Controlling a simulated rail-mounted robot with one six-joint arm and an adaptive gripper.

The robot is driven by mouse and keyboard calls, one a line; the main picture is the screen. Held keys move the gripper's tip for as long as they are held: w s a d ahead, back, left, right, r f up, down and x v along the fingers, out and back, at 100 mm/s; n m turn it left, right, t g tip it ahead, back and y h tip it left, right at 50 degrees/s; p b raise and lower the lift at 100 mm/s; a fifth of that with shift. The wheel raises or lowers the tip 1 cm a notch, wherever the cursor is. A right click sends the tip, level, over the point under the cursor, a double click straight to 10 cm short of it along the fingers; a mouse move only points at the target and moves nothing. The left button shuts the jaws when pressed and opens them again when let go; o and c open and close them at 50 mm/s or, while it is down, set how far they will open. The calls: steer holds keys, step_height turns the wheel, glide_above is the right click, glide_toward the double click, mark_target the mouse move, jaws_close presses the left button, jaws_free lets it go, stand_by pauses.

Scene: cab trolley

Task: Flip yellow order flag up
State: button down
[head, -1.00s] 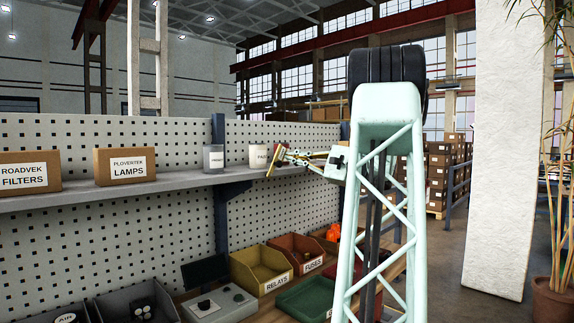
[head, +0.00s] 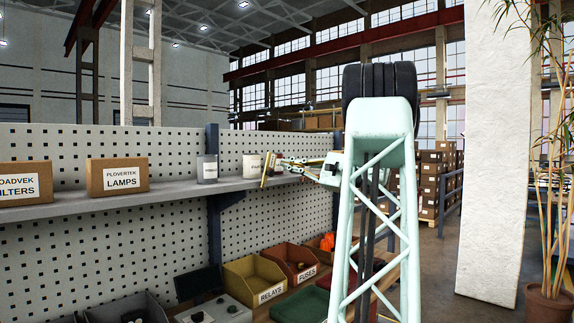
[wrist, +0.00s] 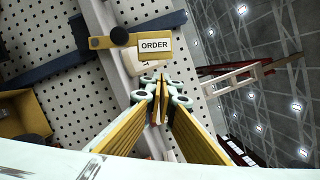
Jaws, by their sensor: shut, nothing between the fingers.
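The yellow order flag (wrist: 104,43) shows in the wrist view, a short yellow bar with a dark round knob and a white plate reading ORDER (wrist: 154,46) at its right end. It is mounted by the edge of the shelf and pegboard. My gripper (wrist: 159,88) is shut and empty, its yellow fingers together just below the ORDER plate in the picture, with a visible gap to it. In the head view my gripper (head: 267,169) is at shelf height, beside the white pot. I cannot make out the flag in the head view.
The shelf (head: 110,197) carries a LAMPS box (head: 118,177), a grey jar (head: 207,169) and a white pot (head: 251,164) close to my gripper. Below are a yellow RELAYS bin (head: 255,279) and a FUSES bin (head: 296,263). A white pillar (head: 502,150) stands at right.

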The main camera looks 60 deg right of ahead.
steer(key=s+f+p, duration=0.1)
steer(key=s, duration=0.9)
steer(key=shift+s+d+p, duration=0.2)
steer(key=shift+p, duration=0.2)
steer(key=shift+w, duration=0.15)
stand_by(0.4)
